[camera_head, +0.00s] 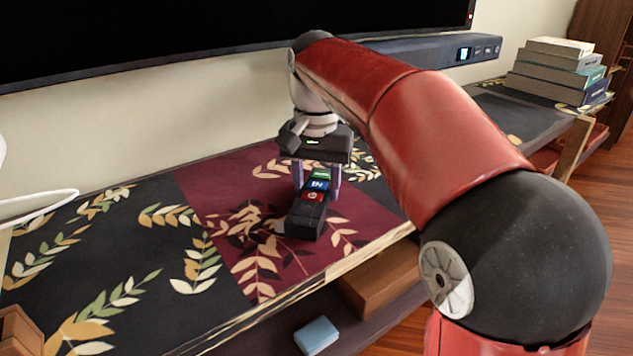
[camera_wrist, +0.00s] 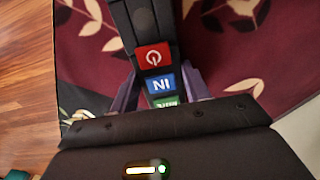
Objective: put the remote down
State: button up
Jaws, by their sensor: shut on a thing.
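The remote (camera_head: 306,213) is dark with red, blue and green buttons. It is at the maroon part of the patterned shelf top (camera_head: 222,187). My gripper (camera_head: 316,181) points down with one finger on each side of the remote and is shut on it. In the wrist view the remote (camera_wrist: 148,30) runs up from between the fingers of my gripper (camera_wrist: 165,98), and its green end is partly hidden by the gripper body. I cannot tell whether the remote touches the shelf or hangs just above it.
A large black screen (camera_head: 200,30) and a soundbar (camera_head: 435,50) are behind the arm. A stack of books (camera_head: 560,72) stands at the far right. A light blue block (camera_head: 316,336) lies on the lower shelf. The shelf top left of the remote is clear.

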aim_at(320, 187)
jog(key=o, duration=1.1)
notch_tip(320, 187, up, 12)
jog(key=p, duration=0.4)
jog(key=shift+r, duration=0.1)
jog(key=s+d+f+n+t, duration=0.1)
jog(key=s+d+f+t, duration=0.25)
jog(key=s+d, duration=0.5)
jog(key=s+d+f, duration=0.1)
jog(key=s+f, duration=0.3)
jog(key=f, duration=0.1)
jog(key=s+d+f+n+t, duration=0.1)
jog(key=s+d+f, duration=0.1)
jog(key=f, duration=0.3)
jog(key=s+d+f+n+t, duration=0.1)
jog(key=s+d+f, duration=0.1)
jog(key=s+f, duration=0.3)
jog(key=shift+s+d+f, duration=0.1)
jog(key=shift+s+d, duration=0.05)
jog(key=shift+s, duration=0.2)
